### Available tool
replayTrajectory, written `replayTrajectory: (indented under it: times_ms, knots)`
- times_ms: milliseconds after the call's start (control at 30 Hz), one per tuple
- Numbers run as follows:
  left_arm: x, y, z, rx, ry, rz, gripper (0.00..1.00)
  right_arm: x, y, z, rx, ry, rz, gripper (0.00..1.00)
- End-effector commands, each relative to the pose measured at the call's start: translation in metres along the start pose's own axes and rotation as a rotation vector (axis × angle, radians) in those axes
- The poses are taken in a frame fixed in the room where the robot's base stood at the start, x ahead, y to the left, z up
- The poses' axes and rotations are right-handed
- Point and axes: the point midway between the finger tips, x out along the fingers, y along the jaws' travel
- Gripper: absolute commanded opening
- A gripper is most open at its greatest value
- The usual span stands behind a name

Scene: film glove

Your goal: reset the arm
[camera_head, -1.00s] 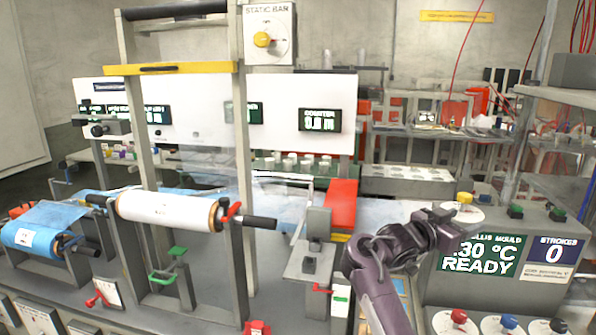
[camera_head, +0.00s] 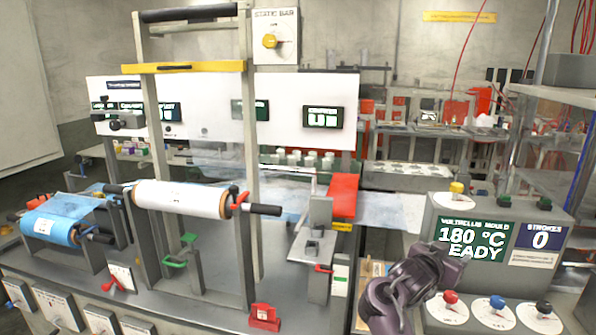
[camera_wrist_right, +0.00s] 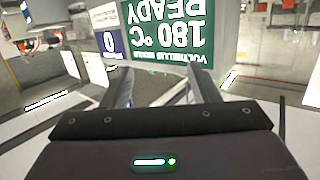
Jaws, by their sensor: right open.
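My right arm comes up from the bottom of the head view, with its purple-grey right gripper (camera_head: 447,268) in front of the grey mould control box (camera_head: 570,243). In the right wrist view the two fingers of the right gripper (camera_wrist_right: 158,85) stand apart with nothing between them. The green display (camera_wrist_right: 165,30), reading 180 °C and READY, shows upside down beyond the fingers. In the head view the gripper hides part of this display (camera_head: 475,243). My left gripper is not in view.
A white film roll (camera_head: 180,198) and a blue film roll (camera_head: 55,222) sit on the machine at left. A red block (camera_head: 343,195) and a grey clamp stand (camera_head: 315,245) are left of my arm. Red, blue and black knobs (camera_head: 497,302) line the box's lower front.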

Motion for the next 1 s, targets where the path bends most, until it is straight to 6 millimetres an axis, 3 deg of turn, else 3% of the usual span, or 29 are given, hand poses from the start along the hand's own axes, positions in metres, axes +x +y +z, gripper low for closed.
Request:
replayTrajectory:
  times_ms: [167,267,367,500,700,1000]
  knots:
    - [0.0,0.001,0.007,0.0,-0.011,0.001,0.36,-0.013,0.001,0.055,-0.027,-0.122,-0.159,0.55]
    - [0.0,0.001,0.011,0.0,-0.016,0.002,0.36,-0.032,0.004,0.094,-0.063,-0.222,-0.278,0.55]
    - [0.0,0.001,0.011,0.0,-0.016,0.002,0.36,-0.068,0.017,0.139,-0.129,-0.356,-0.417,0.55]
    - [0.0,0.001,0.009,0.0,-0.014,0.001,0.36,-0.136,0.048,0.191,-0.267,-0.554,-0.584,0.55]
    - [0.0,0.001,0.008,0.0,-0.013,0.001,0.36,-0.211,0.095,0.226,-0.448,-0.746,-0.705,0.55]
    - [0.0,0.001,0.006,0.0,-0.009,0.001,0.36,-0.281,0.152,0.24,-0.648,-0.91,-0.772,0.55]
